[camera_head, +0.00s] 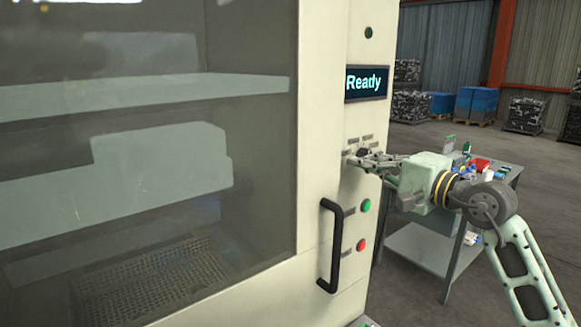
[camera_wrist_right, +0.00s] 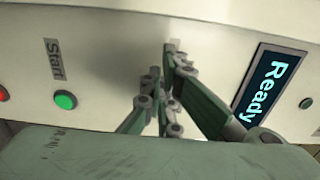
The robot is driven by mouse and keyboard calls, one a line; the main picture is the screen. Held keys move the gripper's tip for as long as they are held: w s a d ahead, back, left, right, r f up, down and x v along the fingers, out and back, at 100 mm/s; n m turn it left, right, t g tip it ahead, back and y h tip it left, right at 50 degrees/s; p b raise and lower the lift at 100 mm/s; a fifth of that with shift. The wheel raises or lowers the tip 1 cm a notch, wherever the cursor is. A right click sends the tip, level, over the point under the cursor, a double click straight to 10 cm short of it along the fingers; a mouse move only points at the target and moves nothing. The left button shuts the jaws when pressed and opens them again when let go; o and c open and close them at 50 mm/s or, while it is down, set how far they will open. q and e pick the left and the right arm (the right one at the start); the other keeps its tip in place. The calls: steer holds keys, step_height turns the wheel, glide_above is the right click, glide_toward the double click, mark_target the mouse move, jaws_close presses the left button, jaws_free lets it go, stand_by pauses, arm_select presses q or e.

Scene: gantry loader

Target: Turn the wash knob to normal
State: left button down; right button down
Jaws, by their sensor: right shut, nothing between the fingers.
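The wash knob (camera_head: 362,152) is a small dark knob on the cream machine's front panel, below the lit "Ready" display (camera_head: 366,83). Small grey label plates sit around it; their words are too small to read. My right gripper (camera_head: 357,160) is shut with its fingertips at the knob, close to the panel. The fingers partly cover the knob, so its pointing direction cannot be told. In the right wrist view my shut fingers (camera_wrist_right: 168,70) reach to the panel between the green start button (camera_wrist_right: 65,99) and the display, and the knob is hidden there. My left gripper is not in view.
A black door handle (camera_head: 333,245) stands out below the knob, left of a green button (camera_head: 366,205) and a red button (camera_head: 361,244). A large glass door (camera_head: 150,150) fills the left. A cluttered grey table (camera_head: 425,245) stands right, behind my right arm.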

steer(key=shift+w+d+r, duration=0.1)
steer(key=shift+w+d, duration=0.05)
steer(key=shift+d, duration=0.05)
steer(key=shift+a+b, duration=0.2)
steer(key=shift+b, duration=0.25)
steer(key=b+v, duration=0.3)
steer(key=v, duration=0.2)
steer(key=shift+s+d, duration=0.1)
steer(key=shift+s, duration=0.25)
